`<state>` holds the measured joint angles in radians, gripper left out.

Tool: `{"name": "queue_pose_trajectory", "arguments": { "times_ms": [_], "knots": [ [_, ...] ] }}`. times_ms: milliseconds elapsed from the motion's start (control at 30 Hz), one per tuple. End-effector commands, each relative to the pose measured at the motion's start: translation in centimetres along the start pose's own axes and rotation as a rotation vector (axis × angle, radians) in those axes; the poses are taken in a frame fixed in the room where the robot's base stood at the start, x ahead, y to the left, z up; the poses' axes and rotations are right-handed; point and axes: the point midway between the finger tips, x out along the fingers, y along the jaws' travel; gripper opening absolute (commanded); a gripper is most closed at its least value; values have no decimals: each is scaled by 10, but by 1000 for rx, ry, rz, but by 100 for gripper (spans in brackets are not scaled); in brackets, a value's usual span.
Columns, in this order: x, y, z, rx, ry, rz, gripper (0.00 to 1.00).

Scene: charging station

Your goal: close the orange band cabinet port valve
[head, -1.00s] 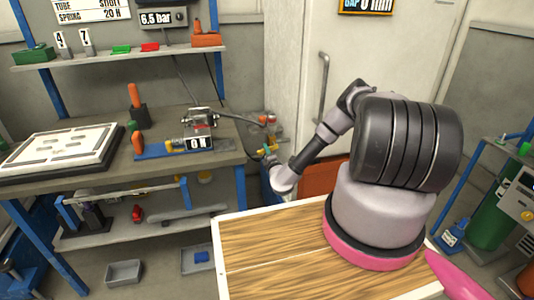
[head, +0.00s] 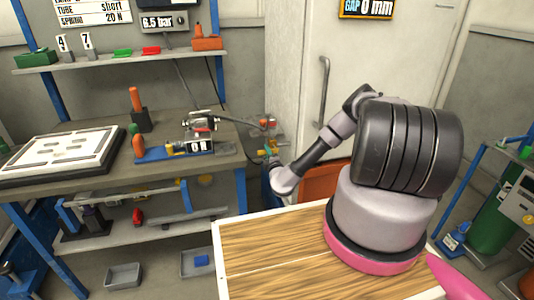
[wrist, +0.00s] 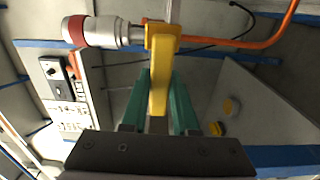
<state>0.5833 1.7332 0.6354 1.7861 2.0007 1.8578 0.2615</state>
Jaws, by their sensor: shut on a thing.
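In the wrist view a yellow valve handle (wrist: 162,42) runs down between the two green fingers of my gripper (wrist: 160,72), which is shut on it. The handle's top sits around a metal stem that runs left to a pale cylindrical fitting (wrist: 100,31) with an orange-red band. In the head view my gripper (head: 270,153) is at the right end of the workbench, beside the cabinet. It is small there, and my arm partly hides the port area. Small orange and yellow fittings (head: 268,124) show just above it.
An orange hose (wrist: 270,32) curves across the top right of the wrist view. The workbench (head: 80,188) with a spring rig (head: 200,130) stands at left. The pale cabinet door (head: 390,70) is behind my arm. A wooden-topped surface (head: 270,245) is in front.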

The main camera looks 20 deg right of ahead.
Motion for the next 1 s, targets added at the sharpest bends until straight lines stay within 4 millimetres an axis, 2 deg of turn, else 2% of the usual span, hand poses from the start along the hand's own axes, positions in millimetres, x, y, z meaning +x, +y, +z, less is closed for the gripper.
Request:
{"name": "queue_pose_trajectory", "arguments": {
  "times_ms": [33, 100, 400, 533, 1000],
  "knots": [
    [-1, 0, 0, 2, 0, -1, 31],
    [0, 0, 0, 2, -1, -1, 57],
    [0, 0, 0, 0, 0, 0, 57],
    [-8, 0, 0, 0, 0, -1, 57],
    [-93, -1, 0, 3, -1, -3, 57]
  ]
}}
